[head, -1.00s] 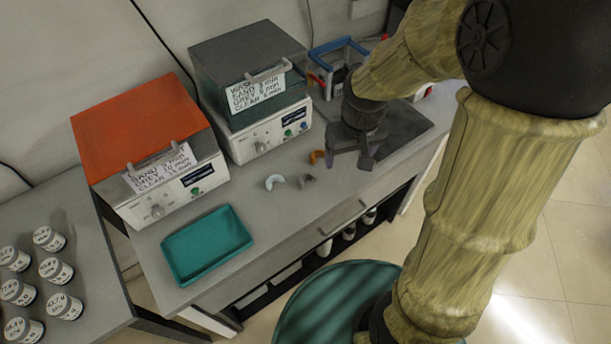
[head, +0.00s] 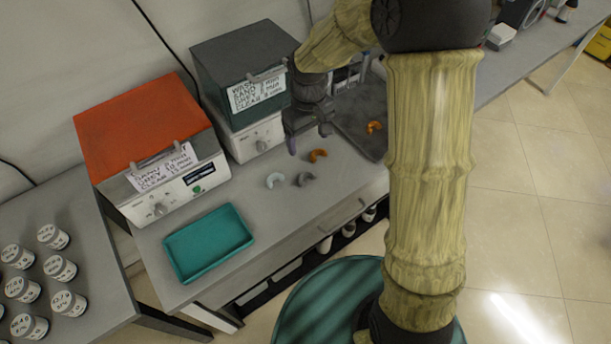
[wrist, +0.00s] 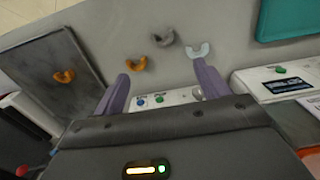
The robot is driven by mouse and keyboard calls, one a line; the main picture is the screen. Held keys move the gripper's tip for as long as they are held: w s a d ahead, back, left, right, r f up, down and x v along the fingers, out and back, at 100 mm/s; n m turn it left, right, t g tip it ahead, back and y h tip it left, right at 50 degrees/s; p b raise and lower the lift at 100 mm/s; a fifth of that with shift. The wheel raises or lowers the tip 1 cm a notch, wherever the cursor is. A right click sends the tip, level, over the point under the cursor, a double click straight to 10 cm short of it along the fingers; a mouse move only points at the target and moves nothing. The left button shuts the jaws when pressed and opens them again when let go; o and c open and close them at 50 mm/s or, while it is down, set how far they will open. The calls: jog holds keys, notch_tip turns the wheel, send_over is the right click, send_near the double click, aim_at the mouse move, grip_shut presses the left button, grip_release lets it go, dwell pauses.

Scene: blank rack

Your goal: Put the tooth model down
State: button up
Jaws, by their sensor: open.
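Several arch-shaped tooth models lie on the grey bench: a white one (head: 276,180), a grey one (head: 305,179) and an orange one (head: 318,155). A second orange one (head: 374,127) lies on the dark mat (head: 352,118) to the right. My gripper (head: 309,140) is open and empty, over the bench behind the orange model and in front of the dark green machine. In the wrist view the white model (wrist: 197,50) shows near the tip of the right finger, and the bench's orange model (wrist: 137,63) near the left fingertip.
The dark green machine (head: 244,60) and the orange-lidded machine (head: 140,120) stand at the back of the bench. An empty teal tray (head: 208,243) lies at the front left. Several labelled jars (head: 60,268) stand on the left table. Bench between tray and models is clear.

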send_over(306, 174)
jog(key=f, duration=0.9)
jog(key=shift+d+f, duration=0.1)
jog(key=shift+d, duration=0.15)
jog(key=f, duration=0.5)
jog(key=shift+a+f, duration=0.1)
jog(key=shift+a, duration=0.2)
jog(key=shift+c, duration=0.2)
jog(key=c, duration=1.1)
notch_tip(306, 174, up, 10)
